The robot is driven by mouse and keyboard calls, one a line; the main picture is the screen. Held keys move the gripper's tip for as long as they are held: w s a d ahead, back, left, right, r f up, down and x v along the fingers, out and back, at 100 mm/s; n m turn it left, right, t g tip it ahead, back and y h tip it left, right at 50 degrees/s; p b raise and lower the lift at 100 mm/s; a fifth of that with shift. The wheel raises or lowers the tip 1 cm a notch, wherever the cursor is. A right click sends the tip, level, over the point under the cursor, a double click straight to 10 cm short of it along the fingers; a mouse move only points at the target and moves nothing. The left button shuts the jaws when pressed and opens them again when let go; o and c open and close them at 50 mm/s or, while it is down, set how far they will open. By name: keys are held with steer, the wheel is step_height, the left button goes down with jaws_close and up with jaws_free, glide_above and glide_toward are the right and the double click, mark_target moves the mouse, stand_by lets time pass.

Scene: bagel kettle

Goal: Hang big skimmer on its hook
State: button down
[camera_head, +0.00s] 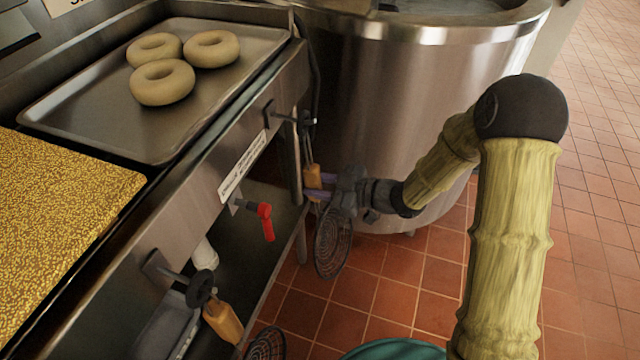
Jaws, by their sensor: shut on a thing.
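A skimmer with a round dark wire mesh (333,245) and a wooden handle (313,176) hangs mesh down at the front right end of the counter; I take it as the big skimmer. My gripper (313,187) is shut on the wooden handle, with its purple fingers across it. The handle's top reaches up to the end of a dark hook (286,117) that sticks out from the counter front. I cannot tell whether the handle's top end is around the hook or only beside it. My gripper's body hides part of the skimmer between handle and mesh.
A second skimmer (222,322) hangs at a nearer hook (172,272), its mesh cut off below. A red-handled valve (266,220) sticks out between the hooks. The large steel kettle (410,120) stands close behind my gripper. Three bagels lie on a tray (100,120). Tiled floor is open at right.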

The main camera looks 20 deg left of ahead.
stand_by(0.3)
steer(key=c, duration=1.1)
jaws_free()
steer(key=shift+o, duration=0.2)
steer(key=p+v, duration=0.5)
steer(key=v, duration=1.2)
steer(key=shift+d, duration=0.25)
